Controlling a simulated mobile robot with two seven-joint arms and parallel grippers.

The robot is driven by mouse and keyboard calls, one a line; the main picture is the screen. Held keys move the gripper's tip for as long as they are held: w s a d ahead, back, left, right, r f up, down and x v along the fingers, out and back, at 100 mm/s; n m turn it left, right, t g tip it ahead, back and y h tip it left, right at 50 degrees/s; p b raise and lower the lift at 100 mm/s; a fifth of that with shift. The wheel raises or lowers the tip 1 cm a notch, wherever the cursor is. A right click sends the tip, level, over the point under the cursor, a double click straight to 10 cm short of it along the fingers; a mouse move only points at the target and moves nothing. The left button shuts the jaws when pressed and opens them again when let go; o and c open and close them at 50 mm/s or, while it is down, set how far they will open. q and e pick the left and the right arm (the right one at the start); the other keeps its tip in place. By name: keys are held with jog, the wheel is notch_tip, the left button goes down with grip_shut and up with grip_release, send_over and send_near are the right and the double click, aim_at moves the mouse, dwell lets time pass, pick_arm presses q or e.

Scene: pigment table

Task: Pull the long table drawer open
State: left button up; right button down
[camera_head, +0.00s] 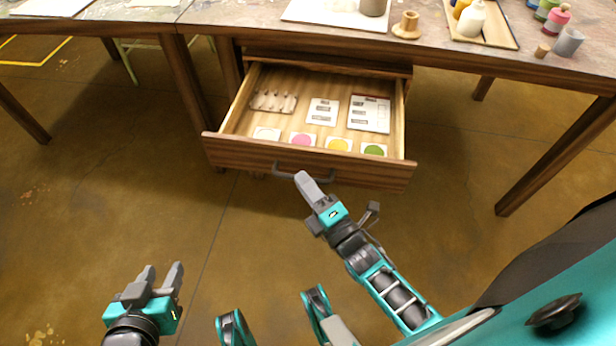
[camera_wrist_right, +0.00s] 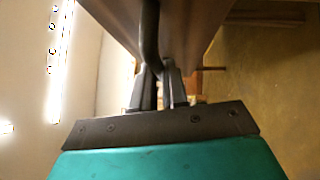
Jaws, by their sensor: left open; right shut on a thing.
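The long table drawer (camera_head: 300,163) is pulled well out from under the table (camera_head: 440,53), and its inside shows in the head view. A dark bar handle (camera_head: 284,175) is fixed to the drawer front. My right gripper (camera_head: 303,178) is at the handle and shut on it. In the right wrist view the dark handle (camera_wrist_right: 149,40) runs down between the fingers of my right gripper (camera_wrist_right: 160,72), beside the brown drawer front (camera_wrist_right: 188,30). My left gripper (camera_head: 163,272) is open and empty at the lower left, above the floor and away from the drawer.
Bottles (camera_head: 471,18) and small pots stand on the tabletop. Table legs (camera_head: 555,155) stand at both sides. The floor before the drawer is clear.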

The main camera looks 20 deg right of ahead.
jog(key=shift+s+a, duration=0.1)
jog(key=shift+a, duration=0.05)
jog(key=c, duration=1.1)
grip_release()
jog(key=shift+c, duration=0.2)
pick_arm(q)
jog(key=shift+a, duration=0.1)
jog(key=shift+s, duration=0.2)
pick_arm(e)
jog(key=shift+s, duration=0.1)
